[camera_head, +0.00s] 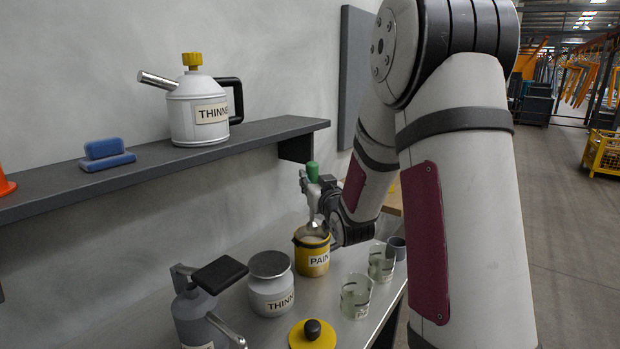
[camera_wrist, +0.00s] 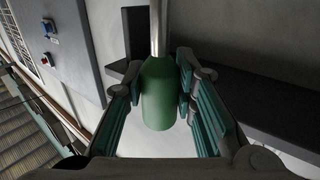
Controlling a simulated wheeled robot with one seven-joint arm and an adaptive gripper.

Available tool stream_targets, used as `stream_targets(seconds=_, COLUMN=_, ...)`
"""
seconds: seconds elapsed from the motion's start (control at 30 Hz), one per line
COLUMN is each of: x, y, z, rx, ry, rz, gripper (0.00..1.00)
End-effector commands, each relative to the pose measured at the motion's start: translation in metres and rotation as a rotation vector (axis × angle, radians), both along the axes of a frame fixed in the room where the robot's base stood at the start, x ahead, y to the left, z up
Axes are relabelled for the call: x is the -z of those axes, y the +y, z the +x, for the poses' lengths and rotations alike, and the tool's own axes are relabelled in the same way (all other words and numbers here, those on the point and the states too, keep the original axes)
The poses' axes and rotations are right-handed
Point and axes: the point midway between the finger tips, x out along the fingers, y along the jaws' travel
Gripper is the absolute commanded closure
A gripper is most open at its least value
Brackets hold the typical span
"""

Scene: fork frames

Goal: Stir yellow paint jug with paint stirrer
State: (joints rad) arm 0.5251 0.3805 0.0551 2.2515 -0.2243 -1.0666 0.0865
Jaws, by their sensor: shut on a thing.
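The yellow paint jug (camera_head: 312,262), labelled PAIN as far as I can read, stands upright and open on the grey bench. My gripper (camera_head: 318,186) is above the jug and shut on the green handle of the paint stirrer (camera_head: 313,172). The stirrer's metal lower part shows at the jug's mouth; I cannot tell how deep its end is. In the wrist view the green-handled stirrer (camera_wrist: 159,92) lies between my gripper's pads (camera_wrist: 160,100), with its metal shaft running out at the top.
A thinner jar (camera_head: 270,290), a sprayer can (camera_head: 195,315), a yellow lid with black knob (camera_head: 313,338) and two glass beakers (camera_head: 356,298) surround the jug. A wall shelf (camera_head: 240,140) holds a thinner can (camera_head: 195,115) and blue sponges (camera_head: 106,154).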

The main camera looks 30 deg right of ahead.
Motion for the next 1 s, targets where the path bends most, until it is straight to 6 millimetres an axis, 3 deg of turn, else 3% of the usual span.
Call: stream_targets(seconds=1.0, x=0.083, y=-0.001, z=0.001, rx=0.002, ry=-0.001, rz=0.000, gripper=1.00)
